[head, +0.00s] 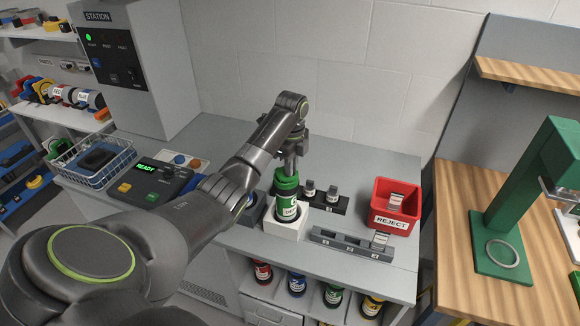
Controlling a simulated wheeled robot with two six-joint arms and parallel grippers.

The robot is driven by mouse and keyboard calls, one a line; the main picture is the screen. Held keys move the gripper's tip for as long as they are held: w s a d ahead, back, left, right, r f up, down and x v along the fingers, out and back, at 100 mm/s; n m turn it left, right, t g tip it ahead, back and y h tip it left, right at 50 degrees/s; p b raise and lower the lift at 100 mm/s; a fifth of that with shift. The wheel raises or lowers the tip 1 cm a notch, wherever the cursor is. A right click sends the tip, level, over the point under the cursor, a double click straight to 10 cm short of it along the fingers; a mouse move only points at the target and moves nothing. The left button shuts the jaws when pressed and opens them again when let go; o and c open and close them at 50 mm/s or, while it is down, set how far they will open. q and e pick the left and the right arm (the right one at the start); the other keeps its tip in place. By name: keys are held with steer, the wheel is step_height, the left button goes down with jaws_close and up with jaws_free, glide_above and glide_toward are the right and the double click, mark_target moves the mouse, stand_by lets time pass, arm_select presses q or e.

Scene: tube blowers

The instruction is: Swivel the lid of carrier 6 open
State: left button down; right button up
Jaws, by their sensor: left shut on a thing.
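A green carrier with a white label (288,208) stands upright in a white block (285,229) on the grey bench. The label is too small to read surely, so I cannot tell whether it is carrier 6. My left gripper (288,174) points down onto the green top of the carrier and is shut on it. The fingers and the lid's edge are partly hidden, and I cannot tell whether the lid is turned. My right gripper is out of view.
A black rack (323,203) and a grey rack (350,246) stand beside the block, with a red REJECT bin (396,204) to the right. A panel reading READY (153,182) and a wire basket (95,163) lie left. More carriers (332,295) sit on a shelf below.

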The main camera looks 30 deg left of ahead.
arm_select(q)
steer(key=n, duration=0.1)
steer(key=w+n, duration=0.1)
steer(key=n, duration=0.1)
steer(key=shift+w+a+n, duration=0.1)
steer(key=shift+w+n, duration=0.2)
steer(key=n, duration=0.1)
steer(key=w+n, duration=0.1)
steer(key=shift+a+n, duration=0.3)
steer(key=shift+n, duration=0.1)
steer(key=w+a+n, duration=0.1)
steer(key=a+n, duration=0.5)
steer(key=n, duration=1.2)
steer(key=shift+w+a, duration=0.25)
steer(key=shift+a, duration=0.15)
steer(key=c, duration=1.4)
jaws_free()
steer(key=shift+c, duration=0.2)
